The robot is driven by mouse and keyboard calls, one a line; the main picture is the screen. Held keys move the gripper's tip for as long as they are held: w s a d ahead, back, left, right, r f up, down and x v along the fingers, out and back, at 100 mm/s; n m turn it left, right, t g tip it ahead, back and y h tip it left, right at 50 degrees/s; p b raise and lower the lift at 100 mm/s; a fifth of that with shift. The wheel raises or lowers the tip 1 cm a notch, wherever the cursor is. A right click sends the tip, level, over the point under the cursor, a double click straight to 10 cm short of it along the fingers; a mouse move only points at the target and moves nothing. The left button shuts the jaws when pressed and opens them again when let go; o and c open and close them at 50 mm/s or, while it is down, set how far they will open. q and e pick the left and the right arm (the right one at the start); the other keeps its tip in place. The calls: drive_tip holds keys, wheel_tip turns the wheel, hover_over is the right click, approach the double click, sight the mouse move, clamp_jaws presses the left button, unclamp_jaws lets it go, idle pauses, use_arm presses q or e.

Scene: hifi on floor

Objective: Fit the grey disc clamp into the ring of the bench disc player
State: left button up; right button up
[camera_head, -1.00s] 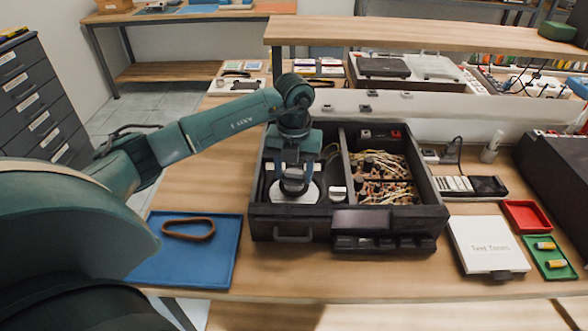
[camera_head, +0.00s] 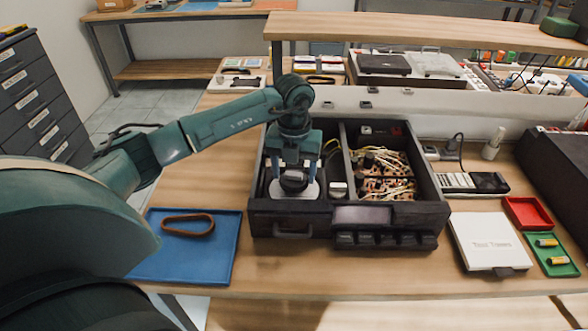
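The bench disc player (camera_head: 345,218) is an open black case on the bench, with a white disc (camera_head: 283,192) in its left bay. The grey disc clamp (camera_head: 293,176) appears as a small round dark piece with a lighter top over the disc's middle. My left gripper (camera_head: 294,184) points straight down into the bay, its fingers spread either side of the clamp. The ring is hidden under the clamp and fingers, so I cannot tell how the clamp sits in it. My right gripper is not in view.
A blue tray (camera_head: 165,262) with a brown belt (camera_head: 187,225) lies left of the player. Wires and parts fill its right bay. A white box (camera_head: 489,243), a red tray (camera_head: 528,214) and a green tray (camera_head: 560,267) are at right. A shelf (camera_head: 430,30) spans behind.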

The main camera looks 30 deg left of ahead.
use_arm(q)
drive_tip(key=shift+o, duration=1.2)
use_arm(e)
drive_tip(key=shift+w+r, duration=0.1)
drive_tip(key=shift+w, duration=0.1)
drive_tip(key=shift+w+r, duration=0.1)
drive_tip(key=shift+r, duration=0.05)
use_arm(q)
wheel_tip(320, 180, up, 13)
drive_tip(key=b, duration=0.1)
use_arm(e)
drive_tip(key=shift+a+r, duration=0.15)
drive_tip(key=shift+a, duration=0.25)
use_arm(q)
drive_tip(key=shift+r, duration=0.1)
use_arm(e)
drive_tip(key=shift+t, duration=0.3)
